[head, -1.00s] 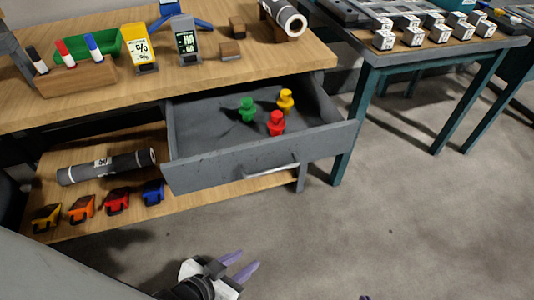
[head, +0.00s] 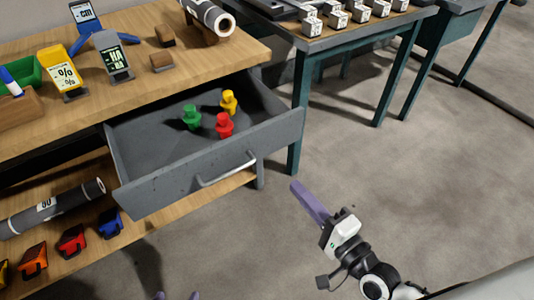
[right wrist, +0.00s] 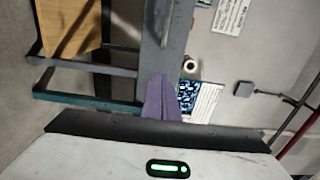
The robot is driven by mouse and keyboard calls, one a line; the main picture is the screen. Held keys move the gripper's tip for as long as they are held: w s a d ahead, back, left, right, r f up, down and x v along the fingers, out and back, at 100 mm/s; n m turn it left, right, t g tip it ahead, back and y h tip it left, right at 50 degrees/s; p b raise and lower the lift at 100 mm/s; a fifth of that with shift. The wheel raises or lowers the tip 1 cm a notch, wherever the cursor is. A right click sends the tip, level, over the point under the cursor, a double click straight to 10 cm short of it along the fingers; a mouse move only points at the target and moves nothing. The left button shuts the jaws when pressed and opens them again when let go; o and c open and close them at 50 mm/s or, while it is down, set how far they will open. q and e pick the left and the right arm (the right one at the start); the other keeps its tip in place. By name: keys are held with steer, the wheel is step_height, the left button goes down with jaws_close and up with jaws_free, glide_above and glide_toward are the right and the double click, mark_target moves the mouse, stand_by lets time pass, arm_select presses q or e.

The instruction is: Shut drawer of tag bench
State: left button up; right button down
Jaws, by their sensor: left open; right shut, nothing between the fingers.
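The tag bench (head: 180,75) has a wooden top and a grey drawer (head: 215,170) pulled open toward me. The drawer has a silver bar handle (head: 226,172) on its front. Inside stand a green (head: 191,117), a yellow (head: 228,102) and a red peg-like piece (head: 224,125). My right gripper (head: 310,203) is shut and empty, to the right of the drawer front and apart from it; its purple fingers also show in the right wrist view (right wrist: 161,98). My left gripper (head: 177,296) shows only its purple fingertips at the bottom edge, below the drawer, and is open.
The bench top carries tag stands (head: 115,62) and a roll (head: 210,18). A teal-legged table (head: 340,40) with white cubes stands to the right. The floor (head: 370,170) before it is clear.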

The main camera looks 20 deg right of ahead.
mark_target(260, 146)
steer(key=b+x, duration=0.1)
steer(key=x, duration=1.3)
